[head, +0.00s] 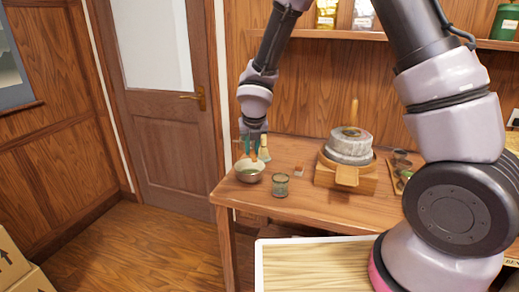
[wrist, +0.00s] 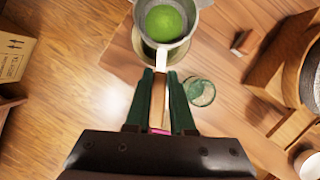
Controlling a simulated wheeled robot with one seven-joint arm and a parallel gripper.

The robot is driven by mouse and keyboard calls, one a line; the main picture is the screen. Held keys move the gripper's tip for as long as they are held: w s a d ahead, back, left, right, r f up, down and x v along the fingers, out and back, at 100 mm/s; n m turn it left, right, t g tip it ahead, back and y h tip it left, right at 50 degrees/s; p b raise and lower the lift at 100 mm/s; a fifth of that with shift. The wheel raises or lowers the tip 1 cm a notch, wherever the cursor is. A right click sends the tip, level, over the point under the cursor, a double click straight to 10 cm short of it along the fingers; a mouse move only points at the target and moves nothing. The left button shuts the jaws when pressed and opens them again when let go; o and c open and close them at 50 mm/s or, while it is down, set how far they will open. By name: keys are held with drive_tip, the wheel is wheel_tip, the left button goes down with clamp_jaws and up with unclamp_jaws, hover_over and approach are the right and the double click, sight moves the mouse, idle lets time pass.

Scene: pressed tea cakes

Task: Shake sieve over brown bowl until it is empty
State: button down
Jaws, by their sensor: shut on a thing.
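My gripper (wrist: 160,76) is shut on the pale wooden handle (wrist: 159,95) of the sieve, its green fingers on either side. The sieve (wrist: 165,45) is a round pale metal cup with bright green powder (wrist: 166,21) inside; its top edge is cut off in the wrist view. The brown bowl (wrist: 139,43) shows partly beneath the sieve, which hides most of it. In the head view my gripper (head: 252,147) points down over a greyish bowl shape (head: 249,176) at the table's left corner; sieve and bowl are hard to tell apart there.
A glass jar (head: 280,186) stands right of the bowl on the wooden table (head: 300,208). A small reddish block (head: 298,171) lies behind it. A stone mill (head: 350,147) on a wooden base stands farther right.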

drive_tip(key=shift+f, duration=2.45)
drive_tip(key=shift+w+d, duration=0.1)
drive_tip(key=shift+d, duration=0.55)
